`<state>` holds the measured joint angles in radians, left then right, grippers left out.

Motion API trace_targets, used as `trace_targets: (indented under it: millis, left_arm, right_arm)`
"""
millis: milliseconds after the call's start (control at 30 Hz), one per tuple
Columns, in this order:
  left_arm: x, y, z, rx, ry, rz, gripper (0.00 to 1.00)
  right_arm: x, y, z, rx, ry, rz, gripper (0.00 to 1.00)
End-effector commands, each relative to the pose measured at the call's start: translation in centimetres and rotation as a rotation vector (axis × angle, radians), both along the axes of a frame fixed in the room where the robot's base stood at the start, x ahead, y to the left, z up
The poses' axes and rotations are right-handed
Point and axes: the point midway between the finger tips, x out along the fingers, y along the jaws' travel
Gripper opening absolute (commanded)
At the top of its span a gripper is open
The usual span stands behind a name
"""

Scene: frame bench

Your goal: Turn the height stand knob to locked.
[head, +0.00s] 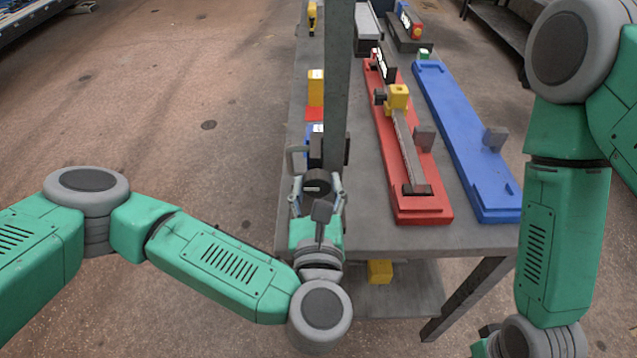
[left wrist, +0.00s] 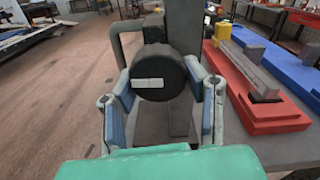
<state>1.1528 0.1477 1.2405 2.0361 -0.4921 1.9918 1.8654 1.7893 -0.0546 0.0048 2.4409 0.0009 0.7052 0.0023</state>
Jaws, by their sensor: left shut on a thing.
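The height stand is a tall grey post (head: 338,80) at the left edge of the bench. Its knob (head: 317,181) is a round black part low on the post, facing me. In the left wrist view the knob (left wrist: 158,84) is large and central, with a white bar mark lying nearly level on its face. My left gripper (head: 316,190) is at the knob, with one finger on each side, and is shut on it. In the left wrist view its blue-padded fingers (left wrist: 163,105) flank the knob's lower part.
A red fixture (head: 424,209) with a grey bar and yellow block (head: 398,97) lies right of the post. A blue fixture (head: 455,110) lies beyond it. A bent grey handle (left wrist: 118,45) stands left of the knob. The floor left of the bench is clear.

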Motion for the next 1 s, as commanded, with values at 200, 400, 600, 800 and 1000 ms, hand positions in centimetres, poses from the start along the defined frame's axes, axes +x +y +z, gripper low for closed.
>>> trace_targets:
  millis: [200, 400, 600, 800, 1000]
  left_arm:
    - [0.0, 0.0, 0.1, 0.136, 0.001, 0.002, 0.11]
    - [0.0, 0.1, 0.1, 0.317, 0.001, 0.000, 0.11]
    - [-0.1, 0.0, 0.3, 0.509, 0.000, -0.002, 0.11]
    - [-0.1, 0.1, 0.4, 0.698, 0.000, -0.003, 0.11]
    - [-0.1, 0.1, 0.4, 0.888, -0.001, -0.005, 0.11]
  right_arm:
    - [0.0, 0.0, 0.6, 0.000, 0.000, 0.000, 0.31]
    - [0.0, 0.0, 1.4, 0.000, 0.000, 0.000, 0.31]
    - [0.0, 0.0, 2.5, 0.000, 0.000, 0.000, 0.31]
    - [0.0, 0.0, 3.9, 0.000, 0.000, 0.000, 0.31]
    - [0.0, 0.0, 5.5, 0.000, 0.000, 0.000, 0.31]
